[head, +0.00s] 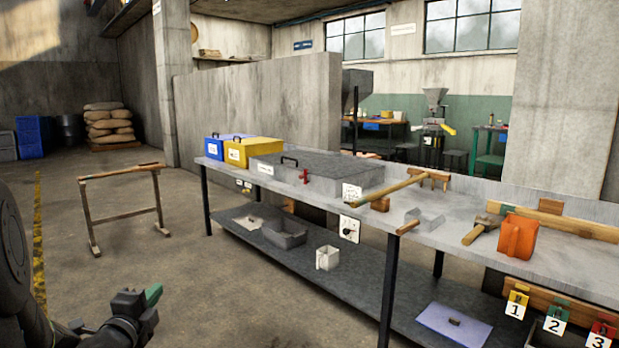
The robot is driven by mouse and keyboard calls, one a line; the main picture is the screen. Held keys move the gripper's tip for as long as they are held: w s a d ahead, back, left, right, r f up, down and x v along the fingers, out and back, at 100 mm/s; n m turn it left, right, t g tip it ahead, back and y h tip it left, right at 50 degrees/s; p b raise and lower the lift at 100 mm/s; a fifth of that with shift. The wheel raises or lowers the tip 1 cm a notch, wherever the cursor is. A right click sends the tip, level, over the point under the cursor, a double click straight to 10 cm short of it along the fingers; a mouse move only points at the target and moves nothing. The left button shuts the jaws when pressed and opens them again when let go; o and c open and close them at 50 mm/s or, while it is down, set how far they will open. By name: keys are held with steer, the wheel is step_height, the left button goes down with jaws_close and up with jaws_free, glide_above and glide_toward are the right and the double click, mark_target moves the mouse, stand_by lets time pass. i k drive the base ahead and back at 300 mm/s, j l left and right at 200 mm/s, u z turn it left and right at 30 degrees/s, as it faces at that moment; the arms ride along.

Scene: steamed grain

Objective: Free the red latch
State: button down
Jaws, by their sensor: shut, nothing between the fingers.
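The red latch (304,176) is a small upright red piece on the front face of a wide, low grey box (340,187) on the bench. The box has a dark lid (322,169) with a black handle (289,159) at its left end. My gripper (152,296) is at the lower left, over the floor, well apart from the bench and the latch. It is shut and empty. One green fingertip pad shows. The latch is too small to tell how it is fastened.
The grey bench (455,228) runs to the right. A wooden rod (390,187) lies right of the box, partly in front of it. A wooden trestle (122,175) stands left; floor between is clear.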

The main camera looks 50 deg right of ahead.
mark_target(300, 177)
steer(key=i+l+z, duration=0.25)
steer(key=i+l, duration=0.25)
steer(key=l, duration=0.25)
steer(key=i+l+z, duration=0.25)
steer(key=i+l, duration=0.35)
steer(key=i+l+z, duration=0.25)
steer(key=i+l, duration=0.35)
steer(key=i+l+z, duration=0.25)
steer(key=i+l, duration=0.15)
steer(key=i, duration=0.25)
